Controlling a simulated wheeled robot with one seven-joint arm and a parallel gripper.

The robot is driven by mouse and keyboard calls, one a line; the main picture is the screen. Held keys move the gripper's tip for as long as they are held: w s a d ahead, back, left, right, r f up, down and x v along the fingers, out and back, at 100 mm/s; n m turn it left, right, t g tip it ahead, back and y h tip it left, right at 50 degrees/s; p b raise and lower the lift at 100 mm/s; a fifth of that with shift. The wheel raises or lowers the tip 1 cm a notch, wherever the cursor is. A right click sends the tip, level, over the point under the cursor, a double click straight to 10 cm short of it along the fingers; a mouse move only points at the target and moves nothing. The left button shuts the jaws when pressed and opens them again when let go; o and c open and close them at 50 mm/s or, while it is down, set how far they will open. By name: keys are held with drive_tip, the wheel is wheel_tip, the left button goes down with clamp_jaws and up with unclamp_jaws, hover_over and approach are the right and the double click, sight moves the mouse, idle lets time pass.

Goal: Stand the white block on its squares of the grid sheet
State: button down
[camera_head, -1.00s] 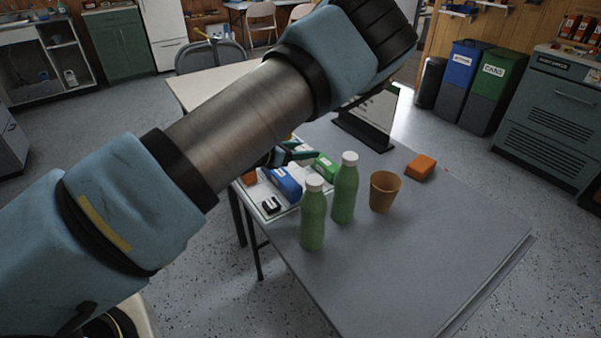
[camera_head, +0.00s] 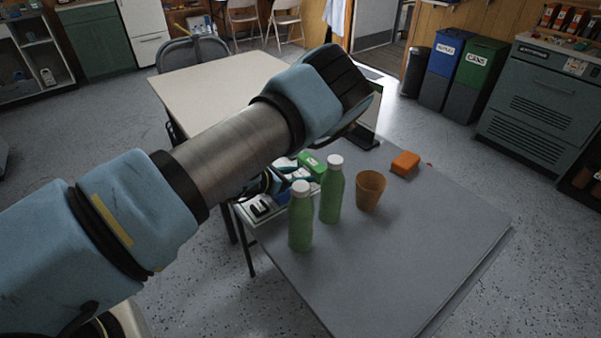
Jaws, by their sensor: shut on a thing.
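The grid sheet (camera_head: 247,216) lies on the left part of the grey table, mostly covered by my arm and the things on it. A green block (camera_head: 311,165) stands on its far side, and a small black-and-white piece (camera_head: 260,208) sits near its front left corner. My gripper (camera_head: 290,182) is low over the sheet, behind the bottles and partly hidden by my arm. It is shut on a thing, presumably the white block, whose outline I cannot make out. A blue block is mostly hidden by the gripper. The target squares cannot be made out.
Two green bottles with white caps (camera_head: 301,215) (camera_head: 332,190) stand close in front of the gripper. A dark-based stand (camera_head: 365,137) is behind. The table's front right is clear.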

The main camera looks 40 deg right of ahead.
drive_tip(key=shift+f, duration=0.1)
drive_tip(key=shift+f+b, duration=0.5)
drive_tip(key=shift+b, duration=0.1)
drive_tip(key=shift+c, duration=1.7)
unclamp_jaws()
drive_tip(key=shift+r, duration=0.1)
drive_tip(key=shift+r+p, duration=0.2)
drive_tip(key=shift+p, duration=0.1)
drive_tip(key=b+v, duration=0.3)
drive_tip(key=v, duration=0.9)
drive_tip(key=shift+r, duration=0.35)
